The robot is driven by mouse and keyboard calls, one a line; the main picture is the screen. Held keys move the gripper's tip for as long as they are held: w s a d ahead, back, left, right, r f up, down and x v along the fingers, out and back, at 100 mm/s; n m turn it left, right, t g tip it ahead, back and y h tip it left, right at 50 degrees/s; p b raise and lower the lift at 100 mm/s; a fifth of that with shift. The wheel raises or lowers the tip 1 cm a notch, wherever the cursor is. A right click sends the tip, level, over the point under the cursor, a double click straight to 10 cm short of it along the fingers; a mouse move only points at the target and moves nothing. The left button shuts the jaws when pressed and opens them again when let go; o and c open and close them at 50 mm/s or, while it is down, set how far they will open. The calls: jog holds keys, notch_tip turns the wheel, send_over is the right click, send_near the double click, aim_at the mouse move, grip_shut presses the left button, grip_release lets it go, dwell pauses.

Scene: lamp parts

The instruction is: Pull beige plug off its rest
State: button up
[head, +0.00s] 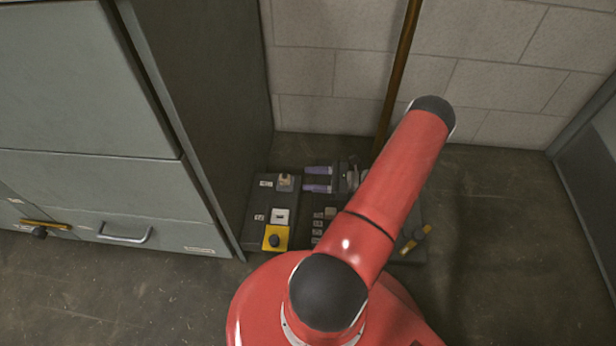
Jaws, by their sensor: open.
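The beige plug (286,179) sits on a small grey rest near the far end of the dark panel (262,200), beside the tall cabinet. My gripper (306,179) is just to the right of the plug, with its two purple fingers pointing left towards it. The fingers are apart with nothing visible between them. The plug appears to be outside the fingers, with a small gap. My red arm hides part of the area to the right of the gripper.
A white socket-like block (280,216) and a yellow box with a black knob (275,238) are nearer on the same panel. A second dark panel with small labels (317,226) lies to the right. The cabinet (205,110) closes off the left, a block wall (330,75) the back.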

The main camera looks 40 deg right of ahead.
aim_at(289, 177)
jog(key=x, duration=0.7)
jog(key=shift+w+a, duration=0.15)
jog(key=shift+w, duration=0.1)
grip_shut()
dwell(0.3)
jog(key=shift+r+p, duration=0.5)
jog(key=shift+r, duration=0.4)
jog(key=shift+r+p, duration=0.55)
jog(key=shift+r, duration=0.25)
